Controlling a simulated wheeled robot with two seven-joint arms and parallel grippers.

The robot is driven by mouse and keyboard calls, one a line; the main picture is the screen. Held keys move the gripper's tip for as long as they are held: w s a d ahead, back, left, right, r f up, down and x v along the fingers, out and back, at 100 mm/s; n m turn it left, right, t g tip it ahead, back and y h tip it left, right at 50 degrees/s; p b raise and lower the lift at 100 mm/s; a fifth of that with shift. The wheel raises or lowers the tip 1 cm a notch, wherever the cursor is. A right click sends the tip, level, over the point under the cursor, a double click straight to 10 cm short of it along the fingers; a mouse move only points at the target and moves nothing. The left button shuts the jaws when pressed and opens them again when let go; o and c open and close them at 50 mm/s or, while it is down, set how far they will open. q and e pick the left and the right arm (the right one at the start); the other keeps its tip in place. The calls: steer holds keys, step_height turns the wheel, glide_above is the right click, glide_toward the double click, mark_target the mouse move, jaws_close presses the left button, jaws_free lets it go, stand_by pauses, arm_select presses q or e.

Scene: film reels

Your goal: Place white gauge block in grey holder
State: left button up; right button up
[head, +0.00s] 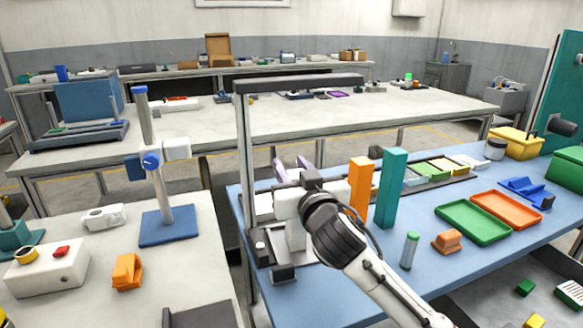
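My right gripper (292,165) reaches over the blue table from the lower right. Its two pale purple fingers stand apart, with nothing visible between them. A long dark grey holder (455,180) lies behind the green pillar and carries several green, yellow and white blocks. A white block (470,161) sits toward its right end. Another white block (337,190) shows beside my wrist, left of the orange pillar. I cannot tell which white piece is the gauge block. My wrist hides part of the area around the gripper. My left gripper is not in view.
An orange pillar (360,186) and a green pillar (390,188) stand close to the right of my wrist. A dark overhead frame (244,150) rises at the table's left. Green (472,222) and orange (506,210) trays, and a green-capped cylinder (409,250), are on the right.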

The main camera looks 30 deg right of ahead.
steer(key=o, duration=0.4)
steer(key=shift+c, duration=0.2)
steer(key=shift+r, duration=0.1)
steer(key=p+v, duration=0.2)
steer(key=v, duration=1)
